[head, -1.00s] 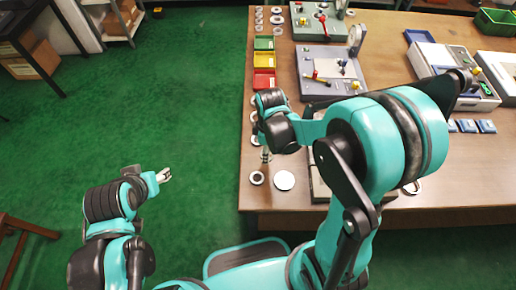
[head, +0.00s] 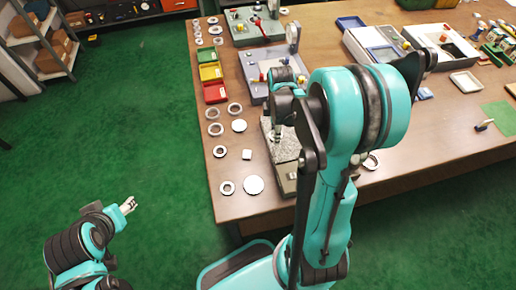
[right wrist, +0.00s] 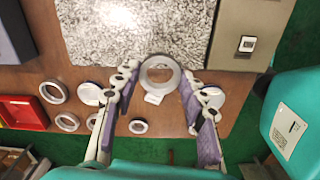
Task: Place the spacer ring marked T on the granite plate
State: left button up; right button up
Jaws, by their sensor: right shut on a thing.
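My right gripper (right wrist: 158,76) is shut on a metal spacer ring (right wrist: 160,90), which sits between its fingertips in the right wrist view. No T mark is readable on the ring. The ring overlaps the near edge of the speckled granite plate (right wrist: 135,35) in that view; I cannot tell whether it touches it. In the head view the granite plate (head: 286,148) is partly covered by my right arm, and the held ring is hidden. My left gripper (head: 128,205) hangs over the green floor, away from the table; its fingers are too small to judge.
Several loose rings and discs, such as a ring (head: 227,187) and a white disc (head: 254,185), lie on the table's left side. A grey-brown block (right wrist: 235,25) adjoins the plate. A red bin (head: 215,93) stands farther back.

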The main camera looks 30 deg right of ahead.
send_over(299, 132)
jog(key=shift+w+a+f, duration=0.1)
jog(key=shift+a+f, duration=0.15)
jog(key=shift+f, duration=0.35)
jog(key=shift+d+f, duration=0.1)
jog(key=shift+d, duration=0.2)
jog(key=shift+f+b, duration=1.25)
jog(key=shift+f, duration=0.7)
jog(key=shift+f, duration=0.1)
jog(key=shift+f, duration=0.1)
jog(key=o, duration=1.3)
notch_tip(299, 132, up, 12)
